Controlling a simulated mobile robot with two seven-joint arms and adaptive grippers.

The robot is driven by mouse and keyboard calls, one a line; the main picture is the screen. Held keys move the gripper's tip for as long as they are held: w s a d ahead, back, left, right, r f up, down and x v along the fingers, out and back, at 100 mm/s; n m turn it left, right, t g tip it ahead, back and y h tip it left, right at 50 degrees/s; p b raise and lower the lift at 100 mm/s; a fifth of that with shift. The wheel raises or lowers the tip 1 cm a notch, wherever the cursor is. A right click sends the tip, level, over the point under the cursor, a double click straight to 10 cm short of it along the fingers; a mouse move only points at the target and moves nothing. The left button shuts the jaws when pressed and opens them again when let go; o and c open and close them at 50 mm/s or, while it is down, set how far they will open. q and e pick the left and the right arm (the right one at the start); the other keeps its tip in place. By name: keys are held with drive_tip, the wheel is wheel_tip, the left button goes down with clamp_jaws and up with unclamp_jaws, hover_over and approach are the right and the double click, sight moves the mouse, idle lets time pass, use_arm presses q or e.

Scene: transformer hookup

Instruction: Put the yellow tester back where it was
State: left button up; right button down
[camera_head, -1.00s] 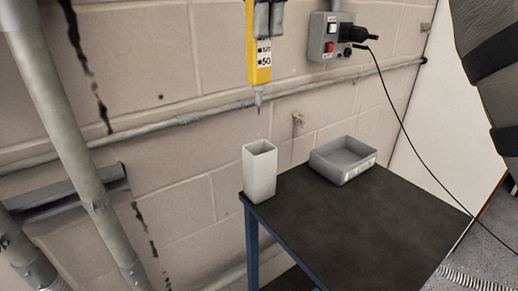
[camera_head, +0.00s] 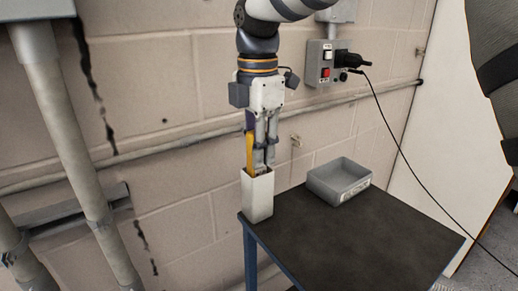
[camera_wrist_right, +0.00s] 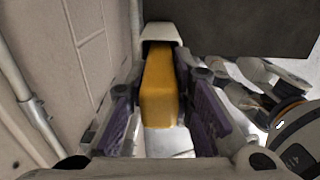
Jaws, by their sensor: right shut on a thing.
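The yellow tester (camera_head: 250,153) stands upright with its lower part inside a tall white holder (camera_head: 258,197) at the table's left corner. The holder's walls hide its lower end. My right gripper (camera_head: 262,158) points down above the holder and is shut on the tester's upper part. In the right wrist view the tester (camera_wrist_right: 160,92) lies between the purple-padded fingers and runs into the white holder's mouth (camera_wrist_right: 158,32). My left gripper is not in view.
A grey open tray (camera_head: 340,180) sits behind the holder to the right on the dark table (camera_head: 360,235). A grey switch box (camera_head: 322,62) with a black plug and hanging cable is on the wall. The table's front is clear.

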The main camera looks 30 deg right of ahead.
drive_tip(key=shift+f, duration=0.15)
drive_tip(key=c, duration=1.4)
unclamp_jaws()
wheel_tip(320, 180, up, 11)
drive_tip(key=shift+r+b, duration=0.2)
drive_tip(key=shift+b, duration=0.3)
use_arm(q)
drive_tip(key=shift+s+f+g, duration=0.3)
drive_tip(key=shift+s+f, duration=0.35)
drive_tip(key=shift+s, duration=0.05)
use_arm(e)
drive_tip(key=shift+r, duration=0.3)
